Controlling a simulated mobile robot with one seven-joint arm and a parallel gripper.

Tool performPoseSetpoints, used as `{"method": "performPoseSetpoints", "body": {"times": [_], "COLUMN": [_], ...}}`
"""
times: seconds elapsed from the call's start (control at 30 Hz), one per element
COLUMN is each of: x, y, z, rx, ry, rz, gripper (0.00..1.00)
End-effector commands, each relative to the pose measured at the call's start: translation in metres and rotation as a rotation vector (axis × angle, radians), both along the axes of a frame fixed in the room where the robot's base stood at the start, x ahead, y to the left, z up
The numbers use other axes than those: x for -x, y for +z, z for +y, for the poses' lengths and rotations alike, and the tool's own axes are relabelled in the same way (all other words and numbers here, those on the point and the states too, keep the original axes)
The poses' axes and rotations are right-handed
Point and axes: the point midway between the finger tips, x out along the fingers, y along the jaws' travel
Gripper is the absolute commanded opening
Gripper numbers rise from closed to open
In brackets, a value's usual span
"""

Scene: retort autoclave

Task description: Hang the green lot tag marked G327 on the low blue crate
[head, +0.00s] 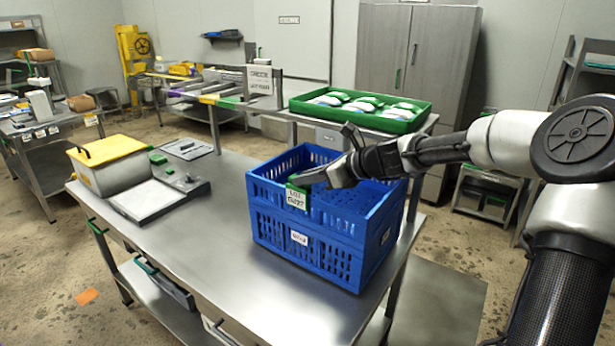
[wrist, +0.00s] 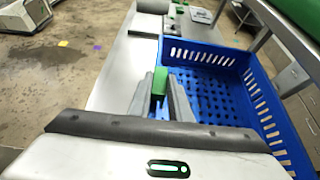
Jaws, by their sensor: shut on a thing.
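The blue crate (head: 335,225) stands on the steel table, open at the top, with a white label on its front. The green tag (head: 296,196) has a white label that appears to read LOT G327. It sits at the crate's front left rim, its white face over the outside of the wall. My gripper (head: 310,178) reaches over the crate from the right and is shut on the tag. In the wrist view the green tag (wrist: 159,82) shows between the fingers, with the blue crate (wrist: 215,60) beyond. Whether the tag hooks over the rim cannot be told.
A yellow-lidded box (head: 105,165) and a flat grey device (head: 150,200) stand at the table's left. A green tray (head: 360,112) with several white packs stands behind the crate. The table front (head: 215,260) is clear.

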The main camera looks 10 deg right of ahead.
Motion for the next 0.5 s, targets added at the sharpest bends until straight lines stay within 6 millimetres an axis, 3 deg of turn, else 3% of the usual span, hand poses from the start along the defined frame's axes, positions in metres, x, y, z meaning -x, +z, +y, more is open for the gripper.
{"method": "performPoseSetpoints", "body": {"times": [0.5], "x": [0.0001], "y": [-0.0113], "z": [0.0003], "rx": [0.000], "ry": [0.001], "rz": [0.000], "gripper": [0.00]}}
